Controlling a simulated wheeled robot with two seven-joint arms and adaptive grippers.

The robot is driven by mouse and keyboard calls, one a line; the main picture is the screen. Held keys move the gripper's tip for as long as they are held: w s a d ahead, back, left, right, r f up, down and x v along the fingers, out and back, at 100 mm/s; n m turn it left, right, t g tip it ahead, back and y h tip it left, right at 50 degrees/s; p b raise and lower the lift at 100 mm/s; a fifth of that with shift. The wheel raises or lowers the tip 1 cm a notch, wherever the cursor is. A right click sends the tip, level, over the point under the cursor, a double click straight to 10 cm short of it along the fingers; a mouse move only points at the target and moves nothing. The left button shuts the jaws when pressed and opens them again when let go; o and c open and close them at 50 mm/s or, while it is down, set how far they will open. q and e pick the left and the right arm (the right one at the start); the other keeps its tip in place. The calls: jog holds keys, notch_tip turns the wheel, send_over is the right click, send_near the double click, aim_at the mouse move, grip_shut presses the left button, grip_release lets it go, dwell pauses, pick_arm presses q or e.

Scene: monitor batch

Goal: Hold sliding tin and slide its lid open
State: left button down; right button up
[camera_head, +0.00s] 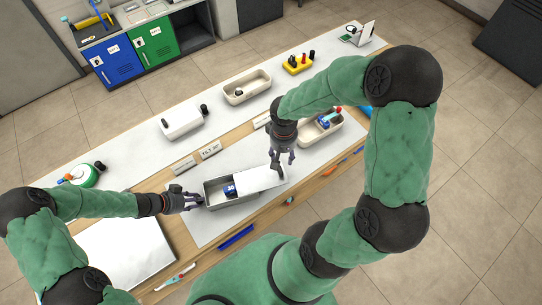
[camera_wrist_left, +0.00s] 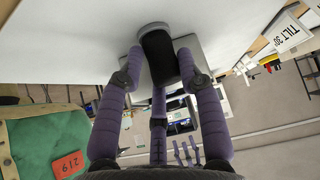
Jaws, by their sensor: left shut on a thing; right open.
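The sliding tin (camera_head: 215,203) is a long grey box on the light mat, with its left part uncovered and a blue item (camera_head: 230,190) inside. Its pale flat lid (camera_head: 260,179) covers the right part and reaches the right end. My left gripper (camera_head: 199,200) is at the tin's left end. In the left wrist view my left gripper (camera_wrist_left: 160,75) is shut on a dark rounded handle (camera_wrist_left: 158,57) with the grey tin (camera_wrist_left: 190,57) behind it. My right gripper (camera_head: 282,165) is open at the lid's right end; whether it touches the lid is unclear.
Beige trays (camera_head: 246,90) and a yellow block (camera_head: 298,64) stand along the far side. A white box (camera_head: 182,122) and a green round item (camera_head: 84,176) are toward the left. The pale mat (camera_head: 215,235) has free room around the tin.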

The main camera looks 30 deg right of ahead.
pick_arm(q)
jog(key=shift+f, duration=0.1)
jog(key=c, duration=0.7)
grip_release()
jog(key=shift+c, duration=0.2)
